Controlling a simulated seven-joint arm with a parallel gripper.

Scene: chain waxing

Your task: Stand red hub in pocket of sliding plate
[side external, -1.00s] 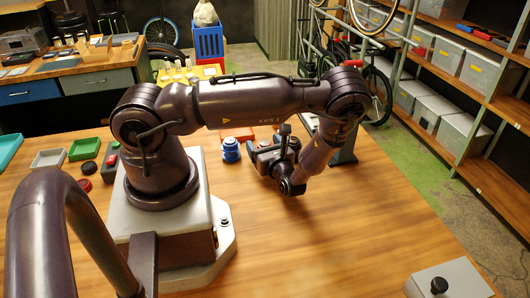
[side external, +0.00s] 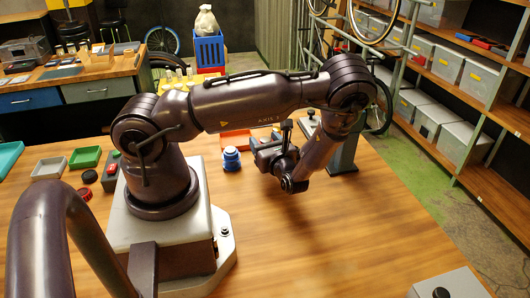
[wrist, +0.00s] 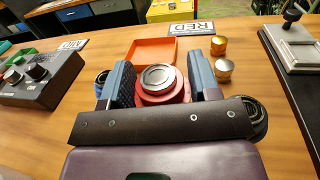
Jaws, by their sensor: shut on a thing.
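A red hub (wrist: 162,84) with a silver top is between the two blue-grey fingers of my gripper (wrist: 163,90) in the wrist view. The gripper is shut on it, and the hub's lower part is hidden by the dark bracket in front. A metal plate with a black knob (wrist: 295,45) lies at the right of the wrist view. It looks like the sliding plate's fixture; no pocket is clearly visible.
An orange tray (wrist: 150,48) and a RED sign (wrist: 191,28) lie beyond the hub. Gold hubs (wrist: 223,70) stand to the right. A blue hub (side external: 231,158) stands left of my gripper. A control box (wrist: 38,75) is at left.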

